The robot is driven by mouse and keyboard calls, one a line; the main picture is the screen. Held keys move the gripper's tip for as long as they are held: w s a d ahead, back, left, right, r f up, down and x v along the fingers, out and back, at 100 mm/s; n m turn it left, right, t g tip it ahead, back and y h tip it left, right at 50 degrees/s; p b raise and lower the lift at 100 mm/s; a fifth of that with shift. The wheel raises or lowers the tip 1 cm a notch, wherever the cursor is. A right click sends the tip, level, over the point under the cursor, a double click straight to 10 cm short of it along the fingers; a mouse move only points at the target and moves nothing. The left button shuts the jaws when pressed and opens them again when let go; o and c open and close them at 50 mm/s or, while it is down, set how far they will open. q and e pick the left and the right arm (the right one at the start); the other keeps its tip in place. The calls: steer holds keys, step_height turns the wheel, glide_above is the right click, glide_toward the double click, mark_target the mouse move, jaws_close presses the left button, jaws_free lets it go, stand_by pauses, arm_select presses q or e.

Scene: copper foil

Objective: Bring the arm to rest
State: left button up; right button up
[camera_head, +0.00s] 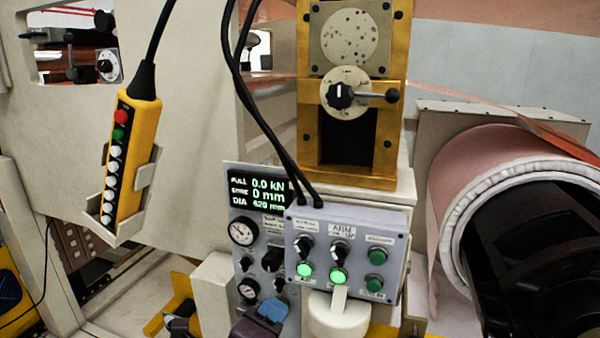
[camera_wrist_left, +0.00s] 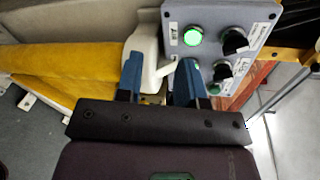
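A grey control box (camera_head: 348,250) carries several knobs and buttons. One knob (camera_head: 340,248) has a label above it that appears to read "ARM", with a lit green button (camera_head: 338,275) below it. My left gripper (camera_head: 262,318) is low in front of the panel, left of a white rounded piece with a lever (camera_head: 340,320). In the left wrist view its two blue fingers (camera_wrist_left: 158,80) stand apart with nothing held between them. The control box (camera_wrist_left: 215,40) and white lever piece (camera_wrist_left: 145,45) lie just beyond the fingertips. My right gripper is not seen.
A gauge panel with a display (camera_head: 258,192) stands left of the box. A yellow pendant (camera_head: 128,160) hangs in a holder at left. A copper foil roll (camera_head: 465,170) is at right, with a large black part in front. A yellow frame (camera_head: 310,130) rises behind.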

arm_select(q)
steer(key=a+f+n+g+y, duration=0.1)
steer(key=a+f+n, duration=0.45)
steer(key=f, duration=0.25)
steer(key=a+f+n+g+y, duration=0.1)
steer(key=a+f+n, duration=0.3)
steer(key=f+n, duration=0.35)
steer(key=s+a+f+n+g+y, duration=0.1)
steer(key=s+a+f+n+y, duration=0.2)
steer(key=s+a+f+n, duration=0.8)
step_height(320, 180, down, 4)
steer(key=shift+s+a+f, duration=0.1)
steer(key=shift+s+a, duration=1.1)
steer(key=shift+s, duration=0.05)
